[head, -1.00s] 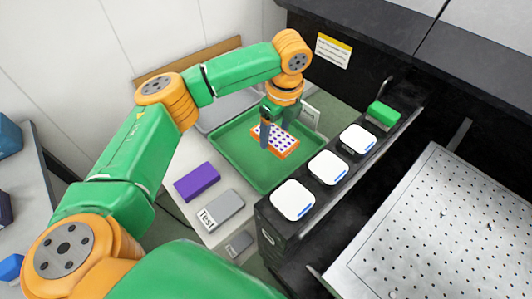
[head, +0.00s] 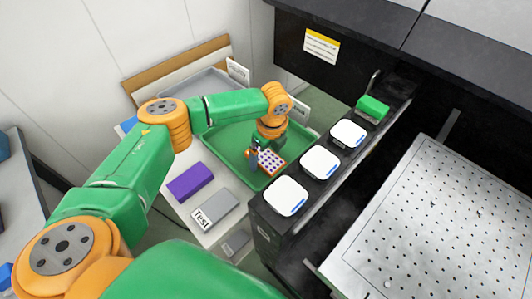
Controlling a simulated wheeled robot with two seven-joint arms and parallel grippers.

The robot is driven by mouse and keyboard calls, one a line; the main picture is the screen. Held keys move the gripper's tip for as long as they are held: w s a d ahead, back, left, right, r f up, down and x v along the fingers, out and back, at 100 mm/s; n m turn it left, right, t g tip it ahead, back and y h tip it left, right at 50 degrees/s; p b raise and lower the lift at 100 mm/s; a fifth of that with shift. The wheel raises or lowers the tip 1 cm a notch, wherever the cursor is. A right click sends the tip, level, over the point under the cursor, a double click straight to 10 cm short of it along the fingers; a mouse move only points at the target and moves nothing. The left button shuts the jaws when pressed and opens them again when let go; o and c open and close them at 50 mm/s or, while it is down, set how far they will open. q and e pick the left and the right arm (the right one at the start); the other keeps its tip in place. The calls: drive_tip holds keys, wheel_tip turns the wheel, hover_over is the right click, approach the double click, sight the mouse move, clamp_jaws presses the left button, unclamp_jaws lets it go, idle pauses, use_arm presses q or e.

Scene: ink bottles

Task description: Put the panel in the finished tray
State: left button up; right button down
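The panel (head: 271,161) is a small orange-edged plate with a pale face and rows of purple dots. My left gripper (head: 257,155) is at the panel, with a dark finger along its left edge, and appears closed on it. The far finger is mostly hidden. The panel is over or in the front right part of the green tray (head: 212,147); I cannot tell whether it touches the floor. A white tag (head: 300,108) stands behind this tray, its text unreadable. My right gripper is not in view.
A grey tray (head: 183,92) with a tag (head: 238,71) lies behind. A purple block (head: 190,182) and a grey block labelled Test (head: 214,209) lie in front. White square pads (head: 286,195) and a green block (head: 373,107) line the black ledge. A perforated metal plate (head: 430,220) is at right.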

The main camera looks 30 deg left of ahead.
sight(270, 161)
use_arm(q)
wheel_tip(270, 161, up, 12)
drive_tip(key=d, duration=0.1)
drive_tip(key=shift+s+d+b, duration=0.15)
drive_tip(key=shift+s+b, duration=0.05)
drive_tip(key=shift+b, duration=0.1)
drive_tip(key=shift+r, duration=0.1)
